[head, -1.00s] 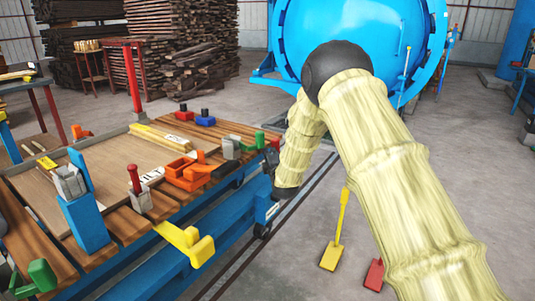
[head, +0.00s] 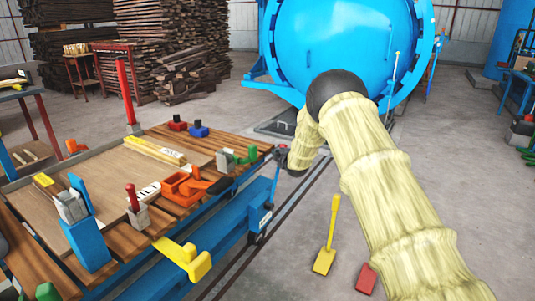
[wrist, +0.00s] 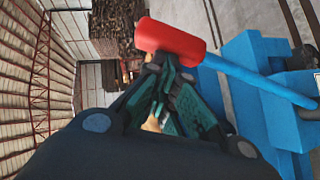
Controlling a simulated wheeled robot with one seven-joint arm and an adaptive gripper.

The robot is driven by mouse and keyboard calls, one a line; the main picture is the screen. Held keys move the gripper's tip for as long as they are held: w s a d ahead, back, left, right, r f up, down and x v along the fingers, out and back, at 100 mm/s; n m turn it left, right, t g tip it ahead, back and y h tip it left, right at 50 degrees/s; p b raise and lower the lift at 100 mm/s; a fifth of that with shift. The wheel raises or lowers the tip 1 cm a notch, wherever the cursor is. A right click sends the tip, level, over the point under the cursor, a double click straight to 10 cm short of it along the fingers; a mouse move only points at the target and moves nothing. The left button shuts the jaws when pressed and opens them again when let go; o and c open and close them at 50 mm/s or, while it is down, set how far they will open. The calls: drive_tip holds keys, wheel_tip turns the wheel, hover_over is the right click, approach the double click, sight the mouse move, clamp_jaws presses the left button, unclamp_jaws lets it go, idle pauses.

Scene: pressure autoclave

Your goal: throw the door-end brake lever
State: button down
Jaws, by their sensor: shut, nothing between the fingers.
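The brake lever (head: 275,180) stands at the door end of the blue bogie, a blue rod with a small dark red grip on top, close to the end of my sleeved arm. In the wrist view its red grip (wrist: 172,40) and blue rod (wrist: 255,80) cross the upper right, tilted in that picture. My gripper (wrist: 167,98) is shut and empty, its dark green-padded fingers just below and beside the red grip. I cannot tell whether they touch it. In the head view my gripper is mostly hidden by the arm.
The plank-topped bogie (head: 215,245) carries clamps, blocks and a yellow lever (head: 183,257). The blue autoclave (head: 345,45) stands behind. Rails run beside the bogie; open floor lies right.

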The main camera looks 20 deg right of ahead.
drive_tip(key=shift+w+d+r, duration=0.1)
drive_tip(key=shift+d+r, duration=0.35)
drive_tip(key=shift+d, duration=0.25)
drive_tip(key=shift+a, duration=0.1)
drive_tip(key=s+a+r+p, duration=0.1)
drive_tip(key=s+a+r, duration=0.1)
drive_tip(key=s, duration=0.4)
drive_tip(key=s+a+r+p, duration=0.2)
drive_tip(key=s, duration=0.4)
drive_tip(key=shift+a, duration=0.25)
